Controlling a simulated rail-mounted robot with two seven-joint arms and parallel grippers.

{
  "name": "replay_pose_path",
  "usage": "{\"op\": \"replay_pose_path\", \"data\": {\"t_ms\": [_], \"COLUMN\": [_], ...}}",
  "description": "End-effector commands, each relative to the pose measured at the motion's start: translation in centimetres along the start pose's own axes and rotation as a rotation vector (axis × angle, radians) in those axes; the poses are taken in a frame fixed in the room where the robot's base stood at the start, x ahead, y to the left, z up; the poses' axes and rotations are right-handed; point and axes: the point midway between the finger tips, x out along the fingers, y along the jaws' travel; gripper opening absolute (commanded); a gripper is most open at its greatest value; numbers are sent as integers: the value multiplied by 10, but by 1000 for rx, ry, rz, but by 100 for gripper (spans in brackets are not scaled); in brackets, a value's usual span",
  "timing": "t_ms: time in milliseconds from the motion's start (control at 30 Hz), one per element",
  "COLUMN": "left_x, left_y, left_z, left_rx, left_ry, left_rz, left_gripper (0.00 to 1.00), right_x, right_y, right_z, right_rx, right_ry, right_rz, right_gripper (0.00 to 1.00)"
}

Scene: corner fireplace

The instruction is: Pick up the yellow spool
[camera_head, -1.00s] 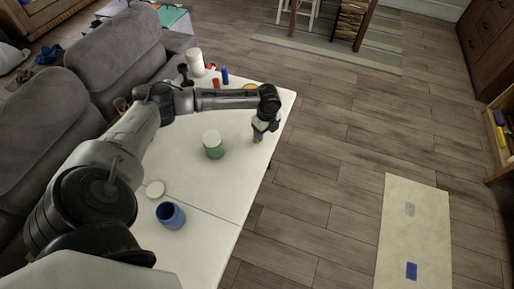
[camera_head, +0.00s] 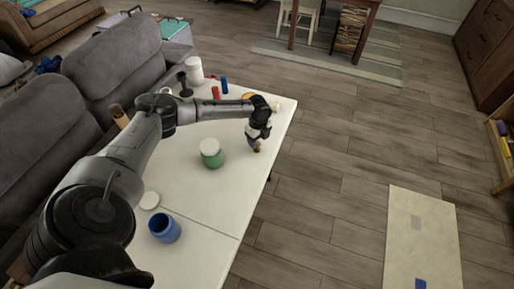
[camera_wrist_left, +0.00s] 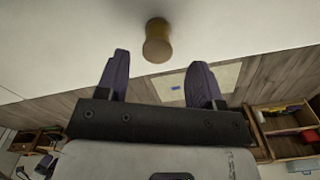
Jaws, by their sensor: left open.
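The yellow spool (camera_head: 256,147) stands on the white table near its right edge, just below my left gripper in the head view and partly covered by it. In the left wrist view the spool (camera_wrist_left: 157,45) shows as a tan-yellow cylinder with a darker round end, beyond the fingertips. My left gripper (camera_head: 257,137) is open; its two purple-grey fingers (camera_wrist_left: 160,64) are spread wide with nothing between them. The spool appears roughly centred across the gap, apart from both fingers. My right gripper is not in view.
On the table (camera_head: 222,198) stand a green jar with a white lid (camera_head: 211,155), a blue cup (camera_head: 164,230) and a white lid (camera_head: 149,201). Several small items stand at the far end, including a white jar (camera_head: 194,70). A grey sofa (camera_head: 112,55) borders the left side.

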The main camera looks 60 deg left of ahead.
Motion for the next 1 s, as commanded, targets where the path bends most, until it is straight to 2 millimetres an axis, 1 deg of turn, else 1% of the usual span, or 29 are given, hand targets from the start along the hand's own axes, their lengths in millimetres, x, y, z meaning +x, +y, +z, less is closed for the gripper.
{"op": "replay_pose_path", "data": {"t_ms": [167, 400, 500, 733, 767, 1000], "left_x": [10, 41, 51, 52, 52, 52], "left_y": [1, 4, 4, 4, 4, 4], "left_z": [-1, -3, -2, -2, -2, -2], "left_rx": [1, 0, 1, 1, 1, 1], "left_ry": [0, 1, 0, 0, 0, 0], "left_rz": [2, 2, 2, 0, 0, 1], "left_gripper": [61, 61, 61, 61, 60, 37], "right_x": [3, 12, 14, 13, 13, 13], "right_y": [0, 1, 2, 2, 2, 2], "right_z": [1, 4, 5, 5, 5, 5], "right_rx": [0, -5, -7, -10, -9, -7], "right_ry": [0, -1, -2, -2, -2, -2], "right_rz": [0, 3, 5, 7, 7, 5], "right_gripper": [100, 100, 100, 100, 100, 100]}}
